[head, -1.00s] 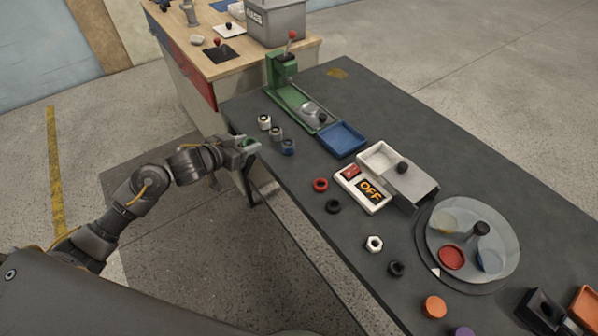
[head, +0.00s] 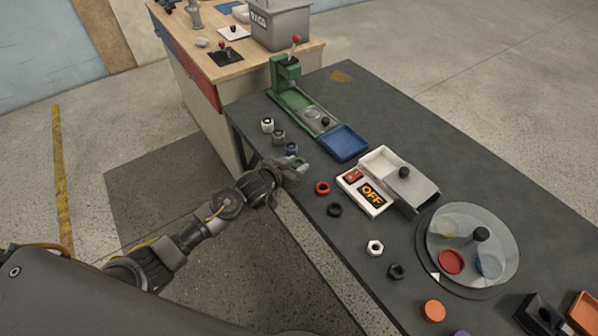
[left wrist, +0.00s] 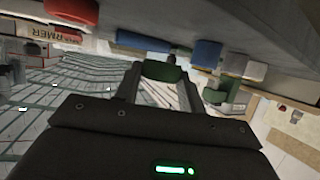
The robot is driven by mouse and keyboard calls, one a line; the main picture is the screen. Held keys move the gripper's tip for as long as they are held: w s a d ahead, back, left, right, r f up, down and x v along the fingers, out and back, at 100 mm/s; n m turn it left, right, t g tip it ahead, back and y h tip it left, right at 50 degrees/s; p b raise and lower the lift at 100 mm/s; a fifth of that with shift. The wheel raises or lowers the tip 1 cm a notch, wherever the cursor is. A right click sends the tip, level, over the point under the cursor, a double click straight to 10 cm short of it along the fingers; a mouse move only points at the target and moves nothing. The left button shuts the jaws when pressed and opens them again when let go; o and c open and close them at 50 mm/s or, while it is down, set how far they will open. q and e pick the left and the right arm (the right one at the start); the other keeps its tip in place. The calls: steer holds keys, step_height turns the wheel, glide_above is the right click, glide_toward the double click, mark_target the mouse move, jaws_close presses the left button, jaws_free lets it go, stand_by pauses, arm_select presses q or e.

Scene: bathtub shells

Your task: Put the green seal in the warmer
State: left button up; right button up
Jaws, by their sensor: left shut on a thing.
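My left gripper (head: 297,171) is shut on the green seal (left wrist: 163,72), which shows as a ring between the fingertips in the left wrist view. In the head view it is above the near edge of the dark table, beside the blue ring. The warmer (head: 350,202) is a white box to the right of the gripper, with a red switch and a display reading OFF. Its grey lid (head: 422,192) with a black knob sits to the right, leaving a pale hollow (head: 377,161) uncovered. My right gripper is not in view.
A red ring (head: 322,188) and a black ring (head: 334,210) lie between gripper and warmer. Several small rings stand left of the blue tray (head: 344,143). A green press (head: 287,78) stands behind. A round turntable (head: 472,245) is at the right.

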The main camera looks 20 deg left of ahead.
arm_select(q)
steer(key=shift+w+d+f, duration=0.1)
steer(key=shift+d+f, duration=0.2)
steer(key=shift+f, duration=0.3)
steer(key=shift+w+d+f, duration=0.1)
steer(key=shift+d+f, duration=0.15)
steer(key=shift+f, duration=0.35)
steer(key=shift+f+p, duration=0.35)
steer(key=shift+p, duration=0.1)
steer(key=shift+f, duration=0.4)
steer(key=shift+f, duration=0.1)
steer(key=shift+f, duration=0.15)
steer(key=o, duration=1)
steer(key=shift+c, duration=0.2)
